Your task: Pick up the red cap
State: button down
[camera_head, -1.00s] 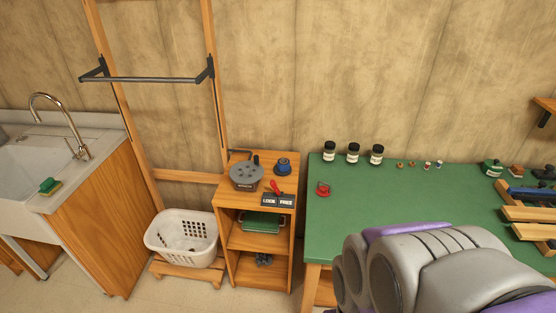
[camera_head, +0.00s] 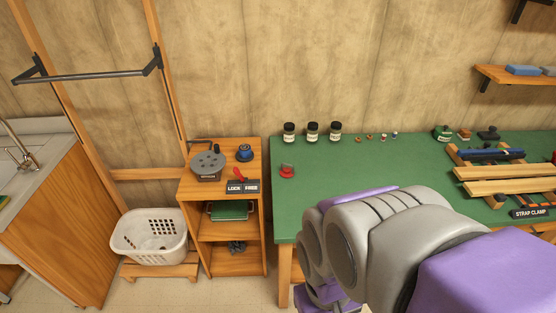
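A small red cap (camera_head: 287,171) sits on the green table top (camera_head: 390,158) near its left edge. It has a greyish part on its top that is too small to make out. My grey and purple arm covers the front middle of the table. My gripper does not show in this view, so I cannot see what it holds. Nothing touches the red cap.
Several dark jars with white labels, one of them here (camera_head: 289,132), stand behind the cap. A wooden shelf unit (camera_head: 222,262) with a winch and a red lever stands left of the table. A strap clamp rack (camera_head: 480,190) lies at right. A white basket (camera_head: 150,238) stands at lower left.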

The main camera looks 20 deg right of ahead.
aim_at(287, 173)
jog(key=i+l+u, duration=0.1)
jog(key=i+l, duration=0.85)
jog(key=l, duration=0.2)
jog(key=j+u, duration=0.05)
